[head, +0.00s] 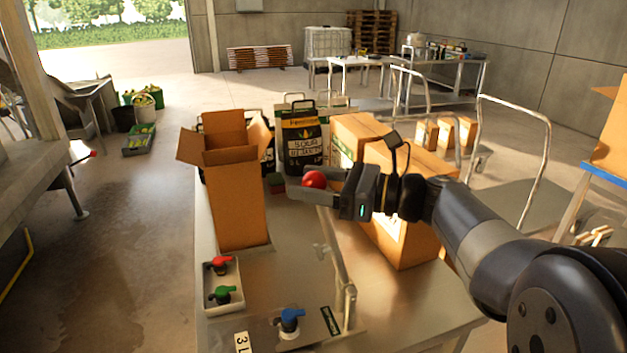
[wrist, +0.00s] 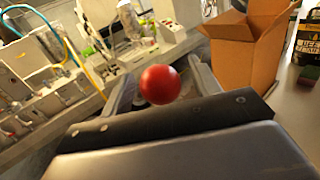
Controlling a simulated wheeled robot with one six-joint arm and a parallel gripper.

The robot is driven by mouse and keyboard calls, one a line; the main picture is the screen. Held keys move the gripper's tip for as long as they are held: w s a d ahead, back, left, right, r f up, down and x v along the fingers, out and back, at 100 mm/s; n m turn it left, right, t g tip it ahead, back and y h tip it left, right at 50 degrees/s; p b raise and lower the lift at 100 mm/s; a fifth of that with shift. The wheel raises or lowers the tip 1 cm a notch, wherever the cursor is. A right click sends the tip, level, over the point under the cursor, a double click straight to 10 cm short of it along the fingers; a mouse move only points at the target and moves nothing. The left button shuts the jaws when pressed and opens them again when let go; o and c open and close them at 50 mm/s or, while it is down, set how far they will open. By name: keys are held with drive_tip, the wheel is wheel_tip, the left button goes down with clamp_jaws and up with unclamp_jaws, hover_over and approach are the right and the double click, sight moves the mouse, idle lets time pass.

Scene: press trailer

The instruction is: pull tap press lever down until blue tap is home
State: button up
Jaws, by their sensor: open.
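The press lever's red ball knob (head: 314,179) is at the upper end of a metal lever (head: 340,262) on the table. My gripper (head: 308,184) is open, with its fingers around the knob. In the wrist view, the red knob (wrist: 160,84) sits between my two spread fingers, and a gap shows beside it. Whether a finger touches it I cannot tell. The blue tap (head: 290,320) is at the near end of the table, on a flat metal part at the foot of the lever. How far it is seated I cannot tell.
A grey tray (head: 238,275) holds a red tap (head: 220,264) and a green tap (head: 222,294). An open tall carton (head: 237,200) stands left of my gripper. A closed carton (head: 405,235) stands close under my arm. Black bags (head: 302,138) stand behind.

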clamp_jaws()
idle(0.7)
